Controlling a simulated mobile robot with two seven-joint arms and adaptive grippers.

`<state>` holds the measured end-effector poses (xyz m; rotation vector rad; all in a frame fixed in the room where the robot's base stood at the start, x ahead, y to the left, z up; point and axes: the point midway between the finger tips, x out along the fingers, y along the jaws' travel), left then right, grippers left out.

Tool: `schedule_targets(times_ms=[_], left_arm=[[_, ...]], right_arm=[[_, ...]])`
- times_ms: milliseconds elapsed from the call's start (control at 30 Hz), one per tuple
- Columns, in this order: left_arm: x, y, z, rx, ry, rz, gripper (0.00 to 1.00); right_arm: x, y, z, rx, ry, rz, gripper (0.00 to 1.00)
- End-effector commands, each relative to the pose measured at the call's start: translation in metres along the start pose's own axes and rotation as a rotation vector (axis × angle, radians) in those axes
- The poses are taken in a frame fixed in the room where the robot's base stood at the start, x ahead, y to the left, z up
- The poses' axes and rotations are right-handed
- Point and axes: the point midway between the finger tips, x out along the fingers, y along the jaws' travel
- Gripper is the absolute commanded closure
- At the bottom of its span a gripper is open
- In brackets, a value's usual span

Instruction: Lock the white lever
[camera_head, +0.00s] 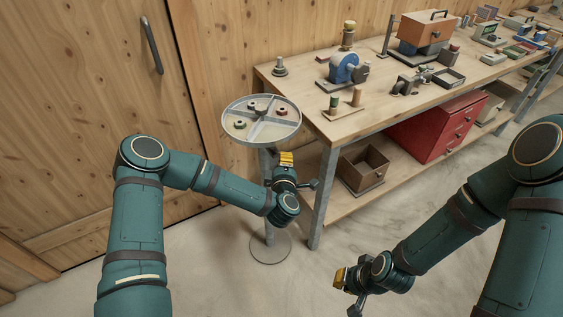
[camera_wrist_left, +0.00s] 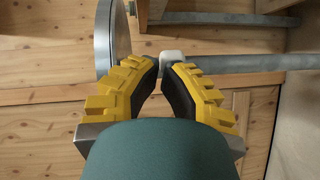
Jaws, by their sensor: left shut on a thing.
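The white lever (camera_wrist_left: 172,57) shows in the left wrist view as a small pale block between the tips of my left gripper (camera_wrist_left: 169,68). The gripper's yellow and black fingers are closed in on it, and their pads hide part of it. In the head view my left gripper (camera_head: 286,159) is just below the right side of a round divided tray (camera_head: 234,129), and the lever cannot be made out there. The tray sits on a grey post with a round foot (camera_head: 270,248). My right gripper (camera_head: 341,278) is low over the floor; its finger opening is unclear.
A workbench (camera_head: 390,116) stands right of the tray, with a blue grinder (camera_head: 344,68) on top. A wooden box (camera_head: 364,169) and a red cabinet (camera_head: 445,130) are on its lower shelf. A wooden door (camera_head: 95,100) is behind left.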

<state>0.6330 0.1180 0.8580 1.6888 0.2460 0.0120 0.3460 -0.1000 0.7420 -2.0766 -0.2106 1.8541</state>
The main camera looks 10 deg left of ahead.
Motion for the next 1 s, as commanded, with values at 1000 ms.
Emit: schedule_targets(times_ms=[1000], left_arm=[[0.0044,0.0017,0.0074,0.0,-0.001,0.0,1.0]], right_arm=[[0.0012,0.0004,-0.0002,0.0,0.001,0.0,1.0]])
